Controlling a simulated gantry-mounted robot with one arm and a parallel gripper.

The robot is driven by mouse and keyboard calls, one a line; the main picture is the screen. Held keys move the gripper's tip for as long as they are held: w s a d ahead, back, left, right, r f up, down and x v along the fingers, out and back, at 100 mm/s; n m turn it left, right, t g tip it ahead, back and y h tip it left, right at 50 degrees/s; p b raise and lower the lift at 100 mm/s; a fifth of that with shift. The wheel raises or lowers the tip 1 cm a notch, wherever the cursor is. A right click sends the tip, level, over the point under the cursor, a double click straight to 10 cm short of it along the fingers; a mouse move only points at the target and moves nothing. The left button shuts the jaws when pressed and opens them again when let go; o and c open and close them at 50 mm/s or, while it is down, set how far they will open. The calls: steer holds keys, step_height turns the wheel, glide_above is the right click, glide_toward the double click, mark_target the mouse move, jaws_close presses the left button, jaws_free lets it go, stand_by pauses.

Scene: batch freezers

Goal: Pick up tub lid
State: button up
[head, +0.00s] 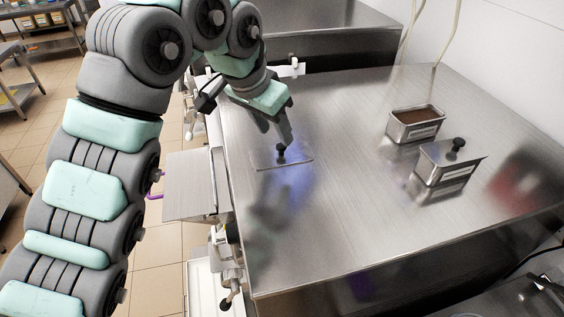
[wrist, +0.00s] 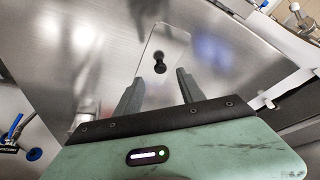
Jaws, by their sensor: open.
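The tub lid (head: 265,160) is a thin, clear or metal rectangular plate with a black knob (head: 281,151). It lies flat on the steel top, near its left side. In the wrist view the lid (wrist: 176,43) and its knob (wrist: 159,63) show just beyond the fingertips. My gripper (head: 285,138) points down over the lid and hides part of the knob in the head view. In the wrist view my gripper (wrist: 157,78) is open, with one finger on each side of the line to the knob and nothing between the pads.
A steel tub (head: 415,132) with brown contents stands open on the right of the steel top (head: 330,225). A second tub (head: 440,170) beside it bears a lid with a black knob (head: 458,144). The steel top around the loose lid is clear.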

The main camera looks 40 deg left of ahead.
mark_target(280, 146)
steer(key=shift+b+x, duration=2.55)
steer(key=shift+x, duration=0.4)
steer(key=shift+s, duration=0.2)
steer(key=shift+r, duration=0.1)
steer(key=shift+c, duration=0.6)
jaws_close()
